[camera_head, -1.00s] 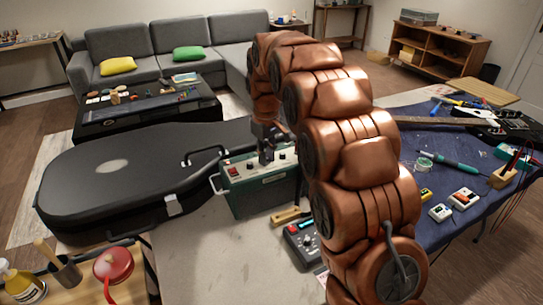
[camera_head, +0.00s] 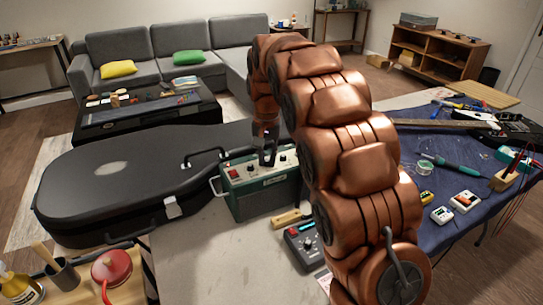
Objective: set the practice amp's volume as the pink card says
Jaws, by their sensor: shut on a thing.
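The practice amp (camera_head: 262,197) is a green box with a pale control panel on top, standing on the grey bench beside the guitar case. A red part and several dark knobs show on its panel. My gripper (camera_head: 267,162) points down at the middle of the panel, shut on one of the knobs; its fingers hide that knob, so its setting cannot be read. A pale, pinkish card edge (camera_head: 323,280) shows by my arm at the bench front; most of it is hidden, and I cannot read it.
A black guitar case (camera_head: 120,180) lies left of the amp. A dark pedal-like device (camera_head: 303,245) and a wooden-handled tool (camera_head: 289,217) lie in front of the amp. My arm blocks the middle right. A blue-covered table (camera_head: 450,215) with tools stands right.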

